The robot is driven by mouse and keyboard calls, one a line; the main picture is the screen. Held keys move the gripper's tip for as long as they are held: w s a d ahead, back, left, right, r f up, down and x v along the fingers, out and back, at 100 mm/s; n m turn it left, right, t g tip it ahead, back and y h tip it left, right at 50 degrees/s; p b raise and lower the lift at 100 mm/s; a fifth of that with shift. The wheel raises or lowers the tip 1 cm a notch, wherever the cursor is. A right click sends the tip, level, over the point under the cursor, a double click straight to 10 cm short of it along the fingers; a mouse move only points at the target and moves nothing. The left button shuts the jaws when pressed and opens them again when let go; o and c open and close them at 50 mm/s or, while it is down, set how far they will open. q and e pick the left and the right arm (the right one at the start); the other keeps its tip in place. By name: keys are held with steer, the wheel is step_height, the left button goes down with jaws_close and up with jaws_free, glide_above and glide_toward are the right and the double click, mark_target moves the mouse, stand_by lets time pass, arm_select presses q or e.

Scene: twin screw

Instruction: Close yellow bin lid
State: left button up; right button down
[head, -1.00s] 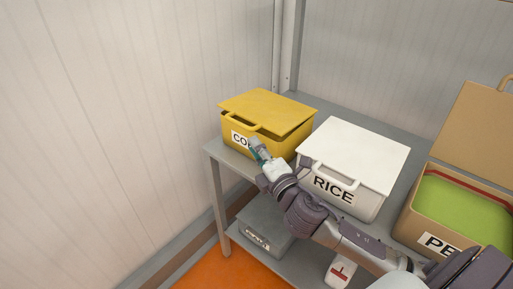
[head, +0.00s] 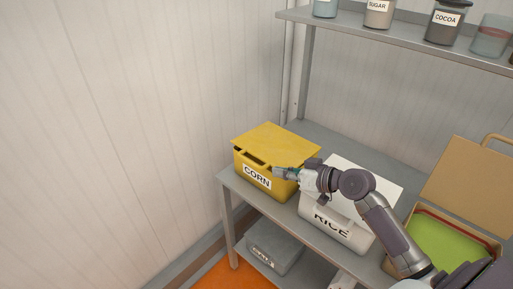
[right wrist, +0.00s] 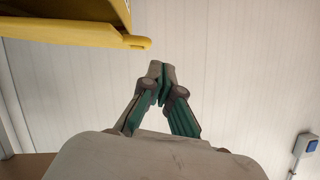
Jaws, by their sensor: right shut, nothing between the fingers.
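The yellow bin (head: 266,190), labelled CORN, stands at the left end of the grey table in the head view. Its yellow lid (head: 278,142) lies over the top, with dark gaps under its front edge near the handle. I cannot tell if it is fully seated. My right gripper (head: 278,172) is in front of the bin's right front part, near the lid's edge; contact is unclear. In the right wrist view its fingers (right wrist: 161,84) are together and empty, with a yellow handle or edge (right wrist: 75,33) at upper left. My left gripper is not in view.
The white RICE bin (head: 335,230) stands right of the yellow bin, partly behind my right arm. A tan bin (head: 455,185) with raised lid is farther right. A shelf (head: 345,22) with jars hangs above. A grey bin (head: 275,247) sits below. A wall closes off the left.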

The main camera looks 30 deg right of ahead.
steer(key=w+d+r+t, duration=0.2)
steer(key=w+d+r, duration=0.1)
steer(key=r, duration=0.1)
steer(key=p, duration=0.3)
glide_above(262, 169)
steer(key=w, duration=0.4)
step_height(262, 169, down, 2)
steer(key=shift+m, duration=0.4)
steer(key=shift+s+a+f+p, duration=0.1)
steer(key=shift+s+f+p, duration=0.15)
steer(key=shift+f, duration=0.8)
steer(key=shift+s+a+f+p, duration=0.1)
steer(key=shift+s+f+p, duration=0.1)
steer(key=shift+f, duration=0.85)
steer(key=f+b, duration=0.1)
steer(key=b, duration=0.2)
steer(key=f+n+b, duration=0.1)
steer(key=f+b, duration=0.1)
steer(key=b, duration=0.1)
steer(key=shift+a+f, duration=0.2)
steer(key=shift+f, duration=0.05)
steer(key=shift+s, duration=0.15)
